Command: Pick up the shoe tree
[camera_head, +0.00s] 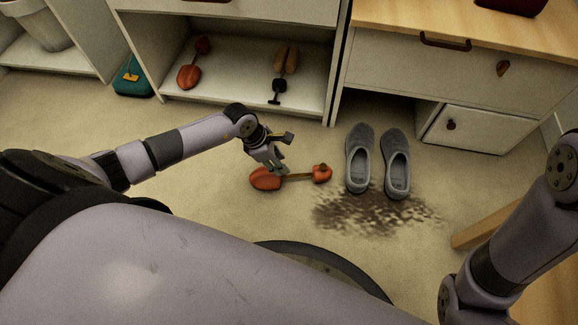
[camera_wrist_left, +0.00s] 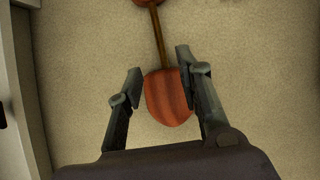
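A shoe tree lies on the carpet. It has a red-brown wooden toe piece (camera_head: 264,179), a thin shaft and a smaller red-brown heel piece (camera_head: 323,173). My left gripper (camera_head: 277,167) is over it, near where the toe piece meets the shaft. In the left wrist view my left gripper (camera_wrist_left: 158,65) is open, with one finger on each side of the toe piece (camera_wrist_left: 168,98). A gap shows on the left; the right finger looks very close to the wood, and contact cannot be told. My right gripper is outside both views.
Grey slip-on shoes (camera_head: 377,162) stand right of the shoe tree, by a dark dirt patch (camera_head: 350,211). Another red shoe tree (camera_head: 190,68) and a tan-and-black one (camera_head: 284,70) lie on the cabinet shelf. A wooden-topped drawer cabinet (camera_head: 420,75) stands behind the shoes.

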